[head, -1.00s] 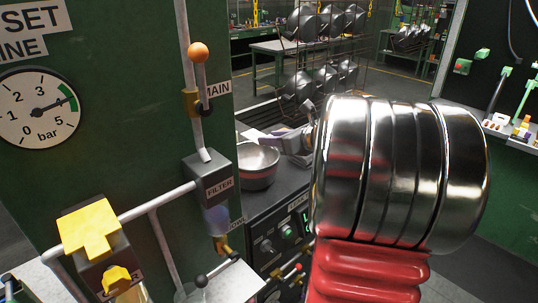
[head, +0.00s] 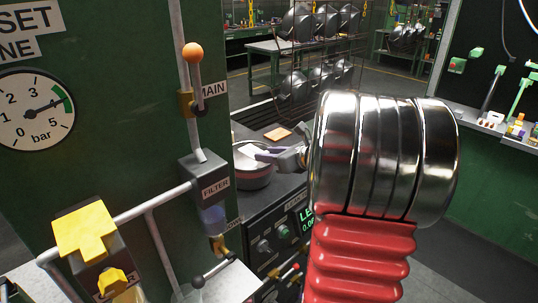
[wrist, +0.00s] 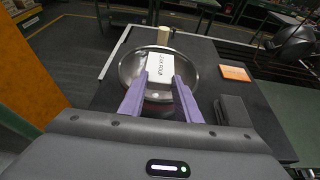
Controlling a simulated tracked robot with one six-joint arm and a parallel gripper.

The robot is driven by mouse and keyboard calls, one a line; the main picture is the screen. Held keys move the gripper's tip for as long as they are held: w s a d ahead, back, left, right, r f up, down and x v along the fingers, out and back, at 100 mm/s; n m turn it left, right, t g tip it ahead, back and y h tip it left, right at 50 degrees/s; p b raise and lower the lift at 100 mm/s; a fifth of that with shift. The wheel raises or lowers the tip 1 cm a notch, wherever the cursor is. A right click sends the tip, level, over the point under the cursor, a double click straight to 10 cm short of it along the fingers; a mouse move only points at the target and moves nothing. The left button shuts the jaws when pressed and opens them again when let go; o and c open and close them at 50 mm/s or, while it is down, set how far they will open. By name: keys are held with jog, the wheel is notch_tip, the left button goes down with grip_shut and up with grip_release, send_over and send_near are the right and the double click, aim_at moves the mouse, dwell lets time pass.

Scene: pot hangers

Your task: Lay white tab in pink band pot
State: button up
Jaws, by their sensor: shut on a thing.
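My gripper (wrist: 158,84) has purple fingers, shut on a white tab (wrist: 160,66) with dark lettering. In the wrist view the tab lies over the open mouth of a round metal pot (wrist: 128,67), and the fingertips are over its near half. In the head view my gripper (head: 277,152) reaches in from the right above the pot (head: 257,178), with the white tab (head: 251,151) at its tips. I cannot tell whether the tab touches the pot.
An orange tab (wrist: 235,73) lies on the dark bench top (wrist: 205,55) right of the pot. A small cream cylinder (wrist: 163,35) stands behind the pot. In the head view, a green panel with a gauge (head: 35,108) and pipes stands at left.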

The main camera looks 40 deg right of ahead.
jog(key=shift+f, duration=0.6)
jog(key=o, duration=1.5)
jog(key=shift+r, duration=0.2)
jog(key=r+v, duration=0.1)
jog(key=v, duration=1.1)
jog(key=shift+a, duration=0.1)
